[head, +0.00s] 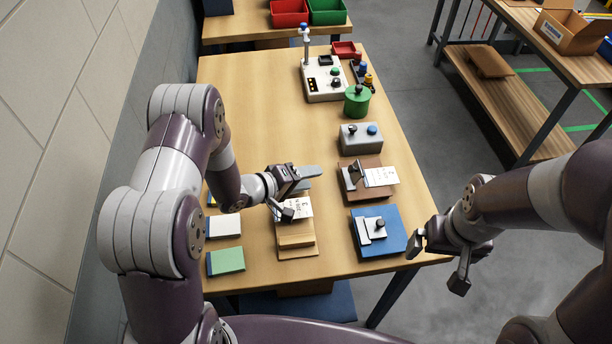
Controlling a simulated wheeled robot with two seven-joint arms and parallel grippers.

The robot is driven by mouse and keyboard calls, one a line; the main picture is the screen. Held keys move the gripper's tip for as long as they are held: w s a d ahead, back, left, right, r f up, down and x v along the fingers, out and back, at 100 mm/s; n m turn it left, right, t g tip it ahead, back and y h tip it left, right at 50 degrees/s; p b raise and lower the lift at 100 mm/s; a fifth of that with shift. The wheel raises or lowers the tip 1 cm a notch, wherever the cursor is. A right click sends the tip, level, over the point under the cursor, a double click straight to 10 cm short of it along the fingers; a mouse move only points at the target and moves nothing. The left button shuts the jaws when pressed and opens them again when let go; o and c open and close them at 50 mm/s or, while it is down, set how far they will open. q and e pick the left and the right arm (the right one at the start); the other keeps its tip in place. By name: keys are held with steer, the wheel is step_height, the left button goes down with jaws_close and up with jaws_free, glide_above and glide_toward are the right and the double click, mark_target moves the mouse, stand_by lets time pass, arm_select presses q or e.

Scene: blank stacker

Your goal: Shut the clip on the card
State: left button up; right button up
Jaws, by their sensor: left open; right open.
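A white card (300,207) with dark print lies on a light wooden block (297,241) in the middle of the table. A flat grey piece (308,171) shows at its far end; I cannot tell whether it is the clip. Another white card (381,177) lies on a brown block (362,192) to the right, with a grey upright clip-like part (352,177) at its left side. My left gripper (291,195) is open over the left edge of the first card and hides part of it; contact is unclear. My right gripper (438,263) is open and empty beyond the table's right edge.
A blue block with a grey latch (376,228), a grey box with knobs (361,138), a green canister (357,100) and a white device (323,80) line the right side. Green (226,261) and white (223,226) pads lie at left. Bare wood lies between the rows.

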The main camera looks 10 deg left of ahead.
mark_target(350, 169)
arm_select(q)
steer(key=shift+d+r, duration=0.1)
steer(key=shift+d, duration=0.3)
steer(key=p+x, duration=0.2)
steer(key=x, duration=0.9)
steer(key=shift+w+p, duration=0.2)
steer(key=shift+p, duration=0.1)
steer(key=shift+w+d+f, duration=0.25)
steer(key=shift+w+d, duration=0.05)
steer(key=shift+d, duration=0.05)
steer(key=shift+r, duration=0.1)
jaws_close()
